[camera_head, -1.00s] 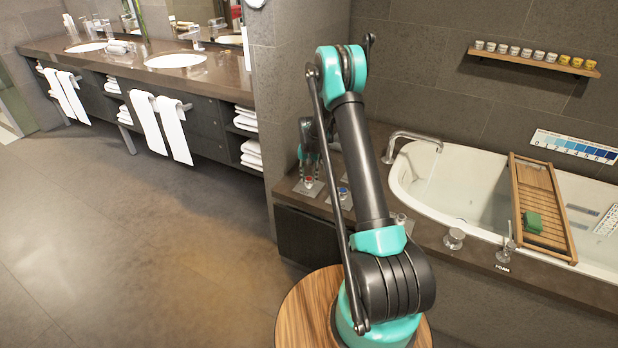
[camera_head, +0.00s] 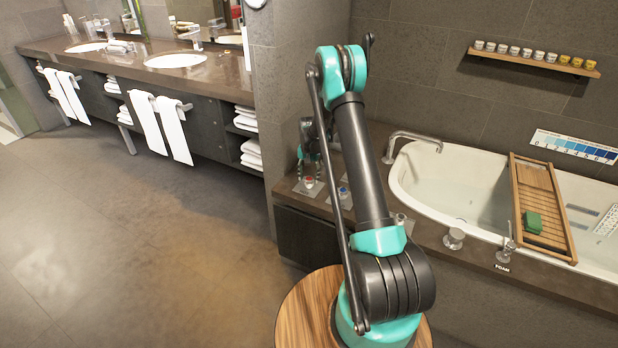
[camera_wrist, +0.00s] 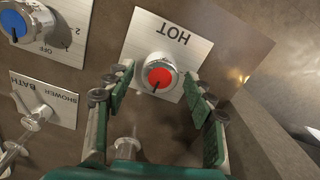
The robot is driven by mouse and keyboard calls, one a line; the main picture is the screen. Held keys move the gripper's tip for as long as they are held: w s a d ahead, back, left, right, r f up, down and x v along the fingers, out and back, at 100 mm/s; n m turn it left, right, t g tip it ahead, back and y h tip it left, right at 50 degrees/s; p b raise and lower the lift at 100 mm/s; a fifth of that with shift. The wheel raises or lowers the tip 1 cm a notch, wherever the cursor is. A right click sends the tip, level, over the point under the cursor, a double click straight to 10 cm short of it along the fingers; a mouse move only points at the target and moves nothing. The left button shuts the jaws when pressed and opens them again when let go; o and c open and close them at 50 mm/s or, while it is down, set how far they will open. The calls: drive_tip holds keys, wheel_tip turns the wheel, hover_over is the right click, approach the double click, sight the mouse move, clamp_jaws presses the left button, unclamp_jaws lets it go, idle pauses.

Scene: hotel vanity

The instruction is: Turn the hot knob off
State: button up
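The hot knob (camera_wrist: 159,77) is a chrome knob with a red cap and a dark pointer mark. It sits on a white plate (camera_wrist: 190,48) marked HOT, upside down in the wrist view. My gripper (camera_wrist: 158,92) is open, with one green finger on each side of the knob and a visible gap to it. The knob also shows small and red in the head view (camera_head: 309,181), just below my gripper (camera_head: 312,165). The fingers are small and partly hidden by my arm there.
A blue-capped knob (camera_wrist: 18,22) with an OFF mark and a SHOWER/BATH lever (camera_wrist: 38,113) are left of the hot knob in the wrist view. The bathtub (camera_head: 440,165), its faucet (camera_head: 410,138) and a FOAM lever (camera_head: 507,245) lie to the right in the head view.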

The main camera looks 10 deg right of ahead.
sight(309, 178)
wheel_tip(309, 178, up, 12)
idle(0.8)
